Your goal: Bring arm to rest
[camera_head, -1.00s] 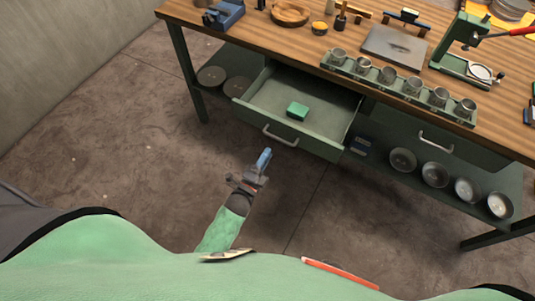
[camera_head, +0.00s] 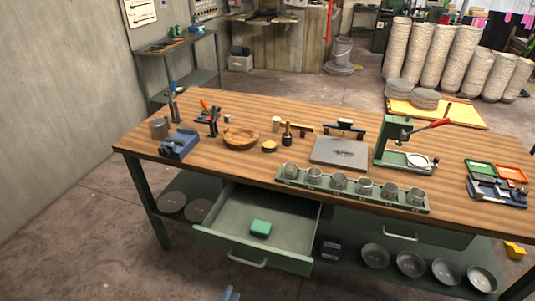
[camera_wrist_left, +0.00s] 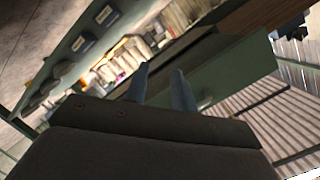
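My left gripper (camera_head: 230,294) shows only as blue fingertips at the bottom edge of the head view, in front of the open drawer (camera_head: 247,263). In the left wrist view, its two blue fingers (camera_wrist_left: 161,88) stand apart with nothing between them. The rest of my left arm is out of the head view. My right arm and gripper are not in view. The drawer is pulled out and holds a small green block (camera_head: 261,228).
The wooden workbench (camera_head: 225,170) carries a blue vise (camera_head: 180,145), a wooden bowl (camera_head: 240,138), a rack of metal cups (camera_head: 352,189) and a green press (camera_head: 392,143). Metal bowls (camera_head: 411,264) sit on the lower shelf. Open floor lies at left.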

